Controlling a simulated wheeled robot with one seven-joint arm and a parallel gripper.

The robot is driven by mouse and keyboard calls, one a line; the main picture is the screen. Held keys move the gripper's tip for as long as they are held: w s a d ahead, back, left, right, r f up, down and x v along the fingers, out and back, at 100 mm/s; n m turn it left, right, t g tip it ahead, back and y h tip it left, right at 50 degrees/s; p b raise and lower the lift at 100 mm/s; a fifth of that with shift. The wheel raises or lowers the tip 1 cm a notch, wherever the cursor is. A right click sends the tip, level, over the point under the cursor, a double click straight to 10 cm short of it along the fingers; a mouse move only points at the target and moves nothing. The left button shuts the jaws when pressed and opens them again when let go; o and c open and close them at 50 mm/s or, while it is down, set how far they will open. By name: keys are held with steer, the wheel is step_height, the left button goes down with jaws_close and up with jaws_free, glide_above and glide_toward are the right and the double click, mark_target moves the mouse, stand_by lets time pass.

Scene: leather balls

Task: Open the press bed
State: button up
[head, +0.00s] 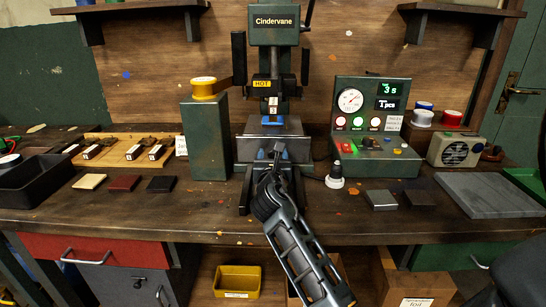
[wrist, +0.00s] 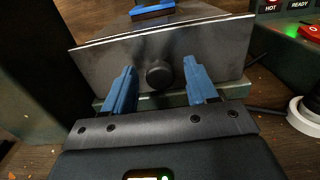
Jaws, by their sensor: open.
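The press (head: 273,90), labelled Cindervane, stands at the middle of the bench. Its bed (head: 258,150) is a grey metal slab low in the frame; a blue piece (head: 272,121) sits above it. In the wrist view the bed's grey front plate (wrist: 215,60) faces me, with a round dark knob (wrist: 159,75) at its middle. My gripper (wrist: 161,82) is open, its two blue fingers on either side of the knob with a gap to each. In the head view my gripper (head: 271,150) is in front of the bed, and my forearm hides the bed's lower front.
A green control box (head: 372,112) with gauge and lit buttons stands right of the press. A green post (head: 205,138) with a yellow spool stands left. A white-based knob (head: 334,177) is close on the right. A wooden tray (head: 122,149) lies left.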

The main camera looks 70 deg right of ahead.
steer(key=shift+c, duration=0.3)
jaws_close()
stand_by(0.3)
